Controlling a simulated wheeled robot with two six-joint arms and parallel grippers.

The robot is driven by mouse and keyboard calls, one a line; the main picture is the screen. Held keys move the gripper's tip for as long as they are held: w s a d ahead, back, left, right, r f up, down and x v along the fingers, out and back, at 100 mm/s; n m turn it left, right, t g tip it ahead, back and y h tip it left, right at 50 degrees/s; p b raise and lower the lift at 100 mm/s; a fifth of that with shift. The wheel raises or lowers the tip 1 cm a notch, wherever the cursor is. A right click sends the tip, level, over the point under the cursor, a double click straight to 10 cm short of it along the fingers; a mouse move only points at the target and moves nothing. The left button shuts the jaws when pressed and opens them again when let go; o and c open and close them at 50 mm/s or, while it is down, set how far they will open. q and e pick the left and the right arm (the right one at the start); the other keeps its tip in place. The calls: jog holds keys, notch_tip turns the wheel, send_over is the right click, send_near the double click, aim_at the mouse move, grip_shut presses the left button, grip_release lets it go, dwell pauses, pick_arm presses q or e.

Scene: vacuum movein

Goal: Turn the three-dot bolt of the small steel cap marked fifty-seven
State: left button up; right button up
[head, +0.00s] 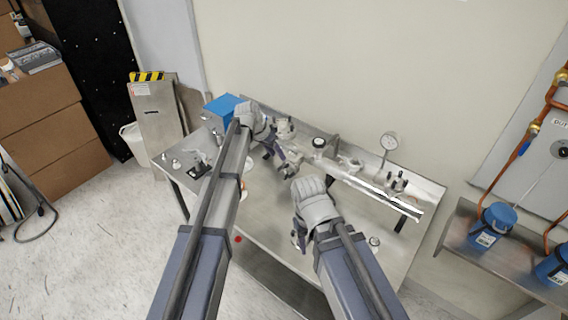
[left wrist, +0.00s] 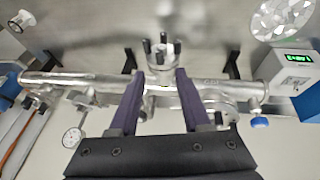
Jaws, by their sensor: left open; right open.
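A small steel cap with several upright dark-tipped bolts (left wrist: 162,52) stands on a steel pipe, centred beyond my left fingers in the left wrist view. The dots and the number fifty-seven are too small to read. In the head view a steel fitting (head: 285,128) sits close by my left gripper (head: 281,158). That gripper is open; its two purple fingers (left wrist: 158,82) point toward the cap, apart from each other with nothing held. My right gripper (head: 308,192) is open over the middle of the bench, its fingers mostly hidden by its own wrist.
In the left wrist view a box with a green display (left wrist: 292,70) stands at right. Blue canisters (head: 492,226) stand at far right.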

aim_at(285, 166)
pick_arm(q)
jog(key=b+x, duration=0.6)
jog(key=x, duration=0.1)
jog(key=shift+f, duration=0.1)
jog(key=shift+c, duration=0.2)
grip_shut()
